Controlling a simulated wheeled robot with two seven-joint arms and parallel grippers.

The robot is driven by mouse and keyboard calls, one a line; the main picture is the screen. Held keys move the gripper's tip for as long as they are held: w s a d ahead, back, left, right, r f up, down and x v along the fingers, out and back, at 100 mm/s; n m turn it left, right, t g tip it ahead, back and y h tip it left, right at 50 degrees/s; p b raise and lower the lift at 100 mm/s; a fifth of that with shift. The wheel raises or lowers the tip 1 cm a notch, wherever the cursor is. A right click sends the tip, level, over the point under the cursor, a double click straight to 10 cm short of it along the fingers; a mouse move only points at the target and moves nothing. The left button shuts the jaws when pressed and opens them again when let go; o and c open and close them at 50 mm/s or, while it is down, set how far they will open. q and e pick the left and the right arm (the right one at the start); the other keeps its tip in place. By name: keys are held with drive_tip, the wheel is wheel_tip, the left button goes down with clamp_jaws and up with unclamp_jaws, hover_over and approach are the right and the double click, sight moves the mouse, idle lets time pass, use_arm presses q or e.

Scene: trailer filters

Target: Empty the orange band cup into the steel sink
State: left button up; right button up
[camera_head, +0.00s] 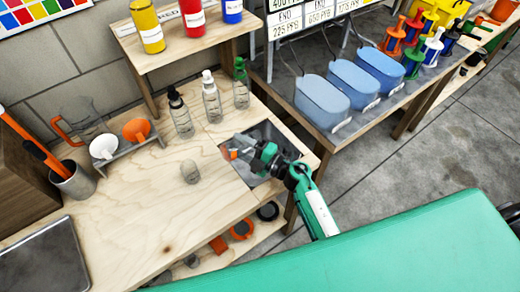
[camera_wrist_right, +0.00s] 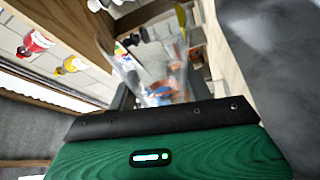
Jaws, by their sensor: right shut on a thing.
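My right gripper (camera_head: 258,156) reaches in from the right over the steel sink (camera_head: 268,131), which is set into the wooden bench. It is shut on a clear cup with orange on it, the orange band cup (camera_head: 232,153), at the sink's left side. The cup looks tilted over on its side. In the right wrist view the clear cup (camera_wrist_right: 150,75) fills the space beyond the gripper, with orange and blue showing on or through it. I cannot tell whether anything is left inside. My left gripper is not in view.
A small clear object (camera_head: 190,172) stands on the open bench. A rack with a white cup (camera_head: 103,147) and an orange cup (camera_head: 137,130) is at left. Blue bins (camera_head: 322,102) sit on the right table.

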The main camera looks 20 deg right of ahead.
drive_tip(key=shift+w+d+r+m+t+p, duration=0.2)
drive_tip(key=shift+d+r+m+t+p, duration=0.25)
drive_tip(key=shift+m, duration=0.55)
drive_tip(key=shift+w+d+r+m+t+p, duration=0.15)
drive_tip(key=shift+d+r+m+t+p, duration=0.25)
drive_tip(key=shift+m, duration=0.6)
idle(1.0)
drive_tip(key=shift+w+d+r+m+t+p, duration=0.1)
drive_tip(key=shift+d+r+m+t+p, duration=0.15)
drive_tip(key=shift+r+m+p, duration=0.25)
drive_tip(key=shift+w+d+r+m+t+p, duration=0.1)
drive_tip(key=shift+d+r+m+t+p, duration=0.15)
drive_tip(key=shift+r+m, duration=0.3)
idle(1.1)
